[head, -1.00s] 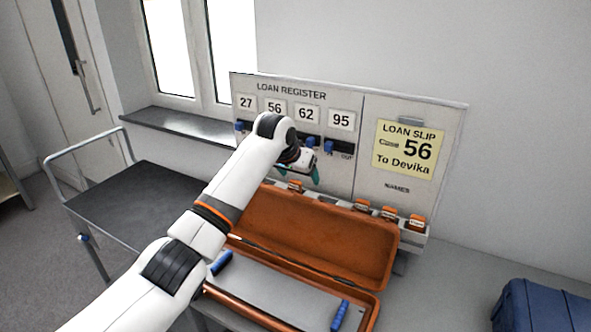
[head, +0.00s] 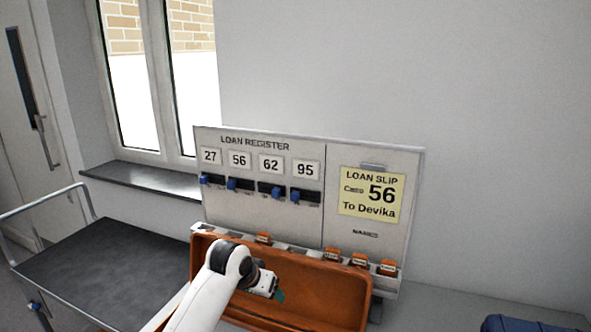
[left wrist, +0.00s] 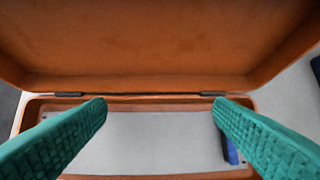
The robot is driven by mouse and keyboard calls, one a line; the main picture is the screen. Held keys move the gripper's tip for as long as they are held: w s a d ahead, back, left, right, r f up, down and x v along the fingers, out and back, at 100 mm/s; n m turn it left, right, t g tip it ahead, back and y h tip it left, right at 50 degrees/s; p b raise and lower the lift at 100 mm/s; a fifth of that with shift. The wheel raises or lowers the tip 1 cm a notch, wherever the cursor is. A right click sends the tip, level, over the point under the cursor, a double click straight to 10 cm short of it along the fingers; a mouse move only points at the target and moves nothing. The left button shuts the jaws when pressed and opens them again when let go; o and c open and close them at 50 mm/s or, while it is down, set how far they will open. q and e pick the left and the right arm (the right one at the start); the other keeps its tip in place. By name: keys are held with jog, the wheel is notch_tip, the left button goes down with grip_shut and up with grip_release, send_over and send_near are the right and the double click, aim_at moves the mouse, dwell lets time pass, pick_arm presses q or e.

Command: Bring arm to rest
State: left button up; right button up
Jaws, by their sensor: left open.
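My left gripper (head: 278,294) has teal fingers and is over the open orange case (head: 335,290) in the head view. In the left wrist view its two fingers (left wrist: 160,108) are spread wide apart with nothing between them. Behind them are the case's raised orange lid (left wrist: 160,45), two dark hinges and a grey inside (left wrist: 160,135). A blue piece (left wrist: 230,150) is partly hidden by the right finger. My left arm, with its white links, rises from the bottom of the head view. My right gripper is not in view.
Behind the case stands the loan register board (head: 260,210) with number plates and blue sliders, and a yellow slip (head: 371,193) reading 56, Devika. Orange tags (head: 359,259) sit in a rack. A dark-topped trolley (head: 100,265) is left; a blue case (head: 510,323) is lower right.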

pick_arm(q)
jog(key=s+a+f, duration=0.2)
jog(key=s+f, duration=0.4)
jog(key=s, duration=0.4)
jog(key=s+a+f, duration=0.2)
jog(key=s+f, duration=0.5)
jog(key=s, duration=0.2)
jog(key=s+a+r+n+g+y, duration=0.1)
jog(key=s+a, duration=0.3)
jog(key=s, duration=0.6)
jog(key=s+a+n+g+y, duration=0.1)
jog(key=s+a, duration=0.3)
jog(key=s, duration=0.7)
notch_tip(320, 180, down, 28)
jog(key=s+g, duration=0.1)
jog(key=s+a+f+g, duration=0.1)
jog(key=s+a+f, duration=0.1)
jog(key=s+f, duration=1.2)
jog(key=shift+s+a+f+y, duration=0.15)
jog(key=shift+s+f+y, duration=0.15)
jog(key=shift+s, duration=0.65)
